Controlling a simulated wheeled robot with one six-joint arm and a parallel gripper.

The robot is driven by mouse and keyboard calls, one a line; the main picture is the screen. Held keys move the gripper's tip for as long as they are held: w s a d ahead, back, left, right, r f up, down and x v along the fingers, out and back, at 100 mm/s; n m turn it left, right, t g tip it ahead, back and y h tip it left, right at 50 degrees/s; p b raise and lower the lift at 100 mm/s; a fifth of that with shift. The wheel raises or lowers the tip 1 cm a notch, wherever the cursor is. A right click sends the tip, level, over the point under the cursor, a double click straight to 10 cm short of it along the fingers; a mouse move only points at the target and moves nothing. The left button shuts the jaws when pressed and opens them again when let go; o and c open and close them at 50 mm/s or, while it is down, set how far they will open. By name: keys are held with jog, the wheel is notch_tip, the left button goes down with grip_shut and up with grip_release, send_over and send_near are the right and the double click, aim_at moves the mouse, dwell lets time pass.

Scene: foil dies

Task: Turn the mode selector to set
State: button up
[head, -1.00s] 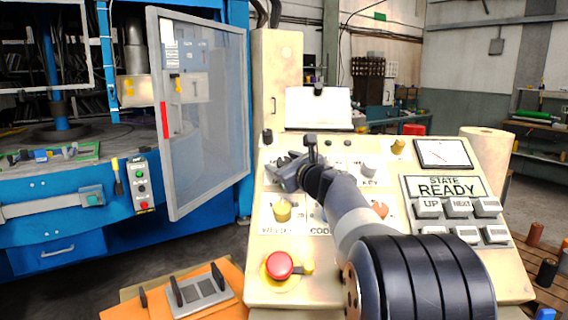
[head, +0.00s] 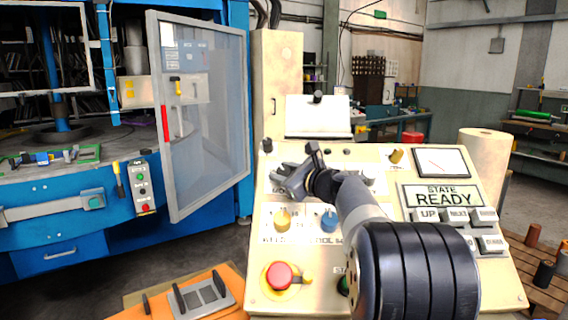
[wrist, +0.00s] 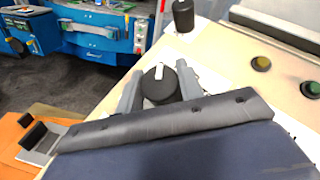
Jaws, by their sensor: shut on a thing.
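The mode selector is a black round knob (wrist: 158,84) with a white pointer mark in the wrist view. It stands on the cream panel between the two fingers of my gripper (wrist: 159,88). The fingers lie on either side of the knob and are shut on it. The white mark points toward the top of the wrist picture. In the head view my gripper (head: 282,176) is at the panel's upper left and hides the knob and most of its label. The set position's marking cannot be read.
The cream panel (head: 262,250) also carries a yellow knob (head: 282,220), a blue knob (head: 328,219), a red mushroom button (head: 279,276) and grey keys below a READY display (head: 441,195). A black knob (wrist: 183,15) stands close beyond my gripper. A blue machine with an open door (head: 205,110) is at left.

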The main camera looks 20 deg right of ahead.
jog(key=shift+r+n+g+y+p, duration=0.25)
jog(key=shift+n+g+y+p, duration=0.3)
jog(key=shift+n+p, duration=0.3)
jog(key=shift+f+n+g+y+p, duration=0.2)
jog(key=shift+n+g+y+p, duration=0.1)
jog(key=shift+n+g+y, duration=0.05)
jog(key=o, duration=1)
jog(key=v, duration=1)
jog(key=shift+s+b, duration=0.4)
jog(key=shift+b, duration=0.05)
